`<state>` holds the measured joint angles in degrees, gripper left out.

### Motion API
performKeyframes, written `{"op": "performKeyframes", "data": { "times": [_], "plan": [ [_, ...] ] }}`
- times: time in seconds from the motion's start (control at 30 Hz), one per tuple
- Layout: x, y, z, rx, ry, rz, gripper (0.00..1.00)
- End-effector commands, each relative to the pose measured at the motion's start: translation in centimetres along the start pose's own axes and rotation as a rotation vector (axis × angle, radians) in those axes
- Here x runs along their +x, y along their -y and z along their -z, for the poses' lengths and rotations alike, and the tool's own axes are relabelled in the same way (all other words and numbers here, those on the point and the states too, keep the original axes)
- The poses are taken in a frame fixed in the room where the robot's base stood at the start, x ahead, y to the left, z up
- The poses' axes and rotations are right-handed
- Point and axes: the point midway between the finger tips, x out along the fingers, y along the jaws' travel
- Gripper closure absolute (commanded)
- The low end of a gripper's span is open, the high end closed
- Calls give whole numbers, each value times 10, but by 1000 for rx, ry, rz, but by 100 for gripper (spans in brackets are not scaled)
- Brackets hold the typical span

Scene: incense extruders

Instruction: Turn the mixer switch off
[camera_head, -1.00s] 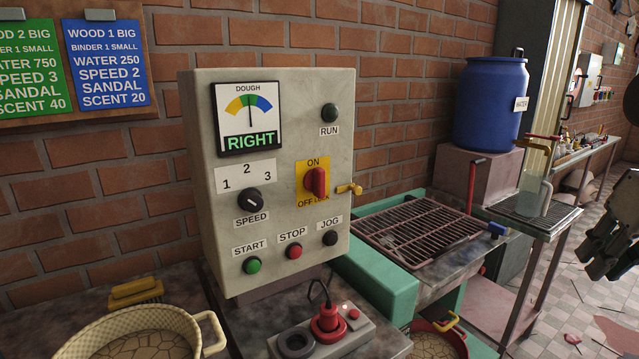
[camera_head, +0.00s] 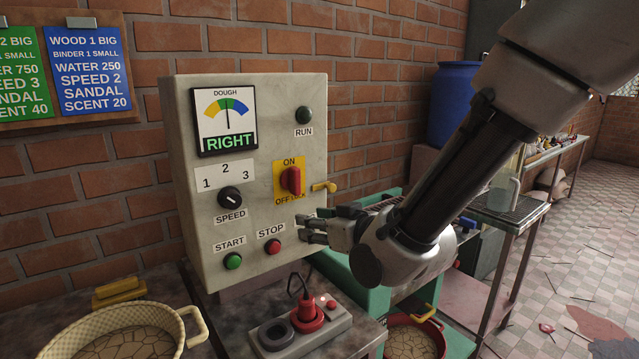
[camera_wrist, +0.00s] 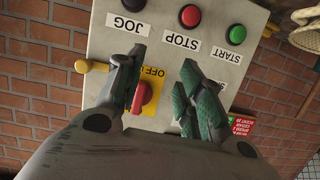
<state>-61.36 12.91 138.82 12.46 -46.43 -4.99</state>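The mixer switch (camera_head: 291,181) is a red knob on a yellow plate marked ON above and OFF below, on the grey control box (camera_head: 262,235). Its handle stands upright in the head view. A yellow lock tab (camera_head: 325,187) sticks out at its right. My gripper (camera_head: 312,228) is in front of the box's lower right, below and right of the switch, and hides the JOG button there. In the wrist view, turned upside down, my gripper (camera_wrist: 163,60) is open and empty. The red switch (camera_wrist: 143,97) shows between its fingers, partly behind the left one.
START (camera_head: 233,261) and STOP (camera_head: 274,247) buttons sit low on the box, the speed knob (camera_head: 230,198) at its left. A socket strip with a red plug (camera_head: 307,310) lies below. A woven basket (camera_head: 115,322) stands at lower left.

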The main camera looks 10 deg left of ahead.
Motion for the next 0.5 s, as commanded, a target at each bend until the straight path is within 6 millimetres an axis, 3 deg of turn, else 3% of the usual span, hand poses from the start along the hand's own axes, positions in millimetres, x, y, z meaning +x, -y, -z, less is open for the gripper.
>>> {"op": "performKeyframes", "data": {
  "times": [0.03, 0.1, 0.2, 0.33, 0.5],
  "plan": [
    [-1, -3, 21, 0, -85, -12, 62],
    [-4, -6, 43, -3, -179, -28, 62],
    [-8, -9, 60, -8, -255, -39, 62],
    [1, -10, 69, -13, -280, -42, 62],
    [29, -11, 76, -14, -278, -42, 62]
  ]
}}
